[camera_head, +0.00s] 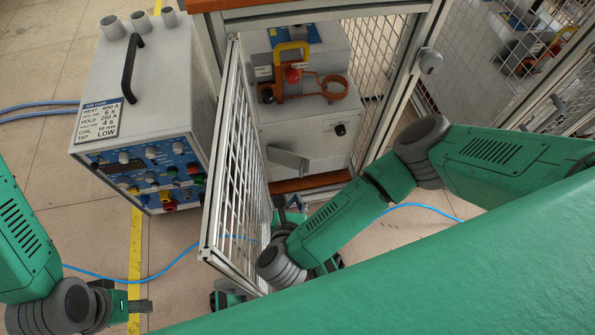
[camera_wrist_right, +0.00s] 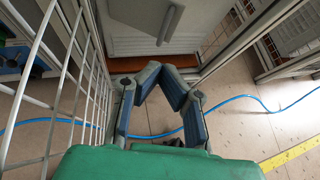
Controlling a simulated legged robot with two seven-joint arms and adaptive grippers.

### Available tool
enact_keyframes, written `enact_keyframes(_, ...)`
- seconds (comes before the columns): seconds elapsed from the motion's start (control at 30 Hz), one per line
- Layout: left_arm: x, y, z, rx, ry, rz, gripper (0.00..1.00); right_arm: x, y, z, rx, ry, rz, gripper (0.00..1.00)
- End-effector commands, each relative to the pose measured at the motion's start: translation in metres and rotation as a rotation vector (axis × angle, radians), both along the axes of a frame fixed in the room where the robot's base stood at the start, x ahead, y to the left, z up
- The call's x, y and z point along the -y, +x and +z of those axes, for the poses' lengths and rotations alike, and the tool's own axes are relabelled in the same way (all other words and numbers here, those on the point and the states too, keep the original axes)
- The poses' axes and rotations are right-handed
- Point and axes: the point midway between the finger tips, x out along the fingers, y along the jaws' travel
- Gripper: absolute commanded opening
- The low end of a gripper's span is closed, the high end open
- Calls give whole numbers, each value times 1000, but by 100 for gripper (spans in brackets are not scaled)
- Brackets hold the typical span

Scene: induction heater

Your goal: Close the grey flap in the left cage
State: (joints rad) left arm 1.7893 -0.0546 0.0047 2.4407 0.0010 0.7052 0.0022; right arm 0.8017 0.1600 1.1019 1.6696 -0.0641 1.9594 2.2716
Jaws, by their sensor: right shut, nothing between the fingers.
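The grey flap (camera_head: 288,161) stands out at an angle from the lower front of the pale heater unit (camera_head: 305,125) inside the left cage. It also shows at the top of the right wrist view (camera_wrist_right: 170,23). My right gripper (camera_head: 287,205) is below and in front of the flap, apart from it, partly hidden by my arm and the mesh door. In the right wrist view its fingertips (camera_wrist_right: 162,69) meet with nothing between them. My left gripper (camera_head: 140,305) is at the lower left, far from the flap; its finger opening cannot be made out.
The mesh cage door (camera_head: 237,150) stands open, left of my right arm. A control box (camera_head: 145,110) with knobs and a handle stands outside the cage to the left. A blue hose (camera_head: 150,272) runs across the floor. Another mesh panel is at the upper right.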

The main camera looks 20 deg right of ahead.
Motion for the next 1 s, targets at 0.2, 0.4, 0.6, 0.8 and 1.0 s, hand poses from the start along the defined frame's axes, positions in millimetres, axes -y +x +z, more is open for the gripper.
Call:
enact_keyframes(0.2,0,0,-7,0,0,0,40,5,9,-8,8,43,-40,0)
enact_keyframes(0.4,0,0,-23,0,0,0,40,20,37,-28,10,40,-40,0)
enact_keyframes(0.6,0,0,-37,0,0,0,40,32,62,-45,9,41,-39,0)
enact_keyframes(0.8,0,0,-43,0,0,0,40,38,74,-51,8,40,-38,0)
enact_keyframes(1.0,0,0,-42,0,0,0,40,39,76,-51,8,41,-37,0)
